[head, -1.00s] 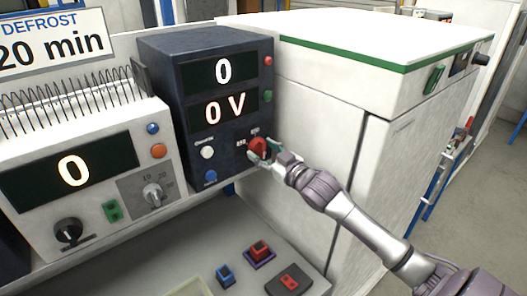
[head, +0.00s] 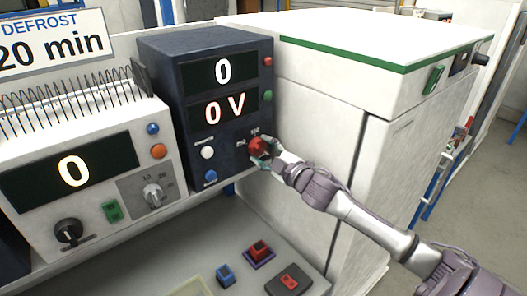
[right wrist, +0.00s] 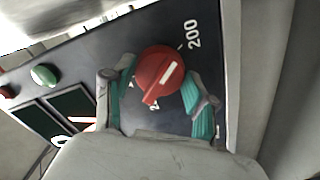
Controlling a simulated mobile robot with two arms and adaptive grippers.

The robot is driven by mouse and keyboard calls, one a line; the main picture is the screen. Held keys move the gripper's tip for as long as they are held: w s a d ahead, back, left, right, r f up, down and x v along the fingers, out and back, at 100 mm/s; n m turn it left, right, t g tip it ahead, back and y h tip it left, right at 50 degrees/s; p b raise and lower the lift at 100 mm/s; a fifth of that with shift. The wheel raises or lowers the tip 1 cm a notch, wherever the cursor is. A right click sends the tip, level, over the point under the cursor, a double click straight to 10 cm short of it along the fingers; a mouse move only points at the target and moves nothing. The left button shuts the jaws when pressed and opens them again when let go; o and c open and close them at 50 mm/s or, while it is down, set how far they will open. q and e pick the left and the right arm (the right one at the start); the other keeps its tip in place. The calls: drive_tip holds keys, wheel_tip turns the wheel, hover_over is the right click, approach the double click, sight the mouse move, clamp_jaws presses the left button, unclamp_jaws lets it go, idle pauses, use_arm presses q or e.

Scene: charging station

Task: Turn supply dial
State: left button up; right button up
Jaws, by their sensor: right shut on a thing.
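The supply dial (head: 257,146) is a red knob with a white pointer line, low on the right of the dark blue supply unit (head: 150,62). The unit's two displays read 0 and 0 V. My right gripper (head: 261,152) is at the dial, with its teal-padded fingers (right wrist: 160,92) on either side of the knob in the right wrist view. The knob (right wrist: 160,72) is held between them. A printed 200 shows beside it, and another label is partly covered by the knob. My left gripper is not in view.
A white unit (head: 75,170) with a coil, a 0 display and a black knob stands at left. A white cabinet (head: 300,150) stands close on the right. Blue (head: 225,274) and red (head: 260,251) blocks and a red-buttoned box (head: 289,281) sit on the bench below.

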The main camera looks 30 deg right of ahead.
drive_tip(key=shift+n, duration=1.2)
drive_tip(key=o, duration=1.2)
drive_tip(key=shift+c, duration=0.2)
drive_tip(key=shift+s, duration=0.1)
drive_tip(key=s, duration=1.2)
drive_tip(key=shift+d, duration=0.45)
drive_tip(key=shift+w, duration=0.1)
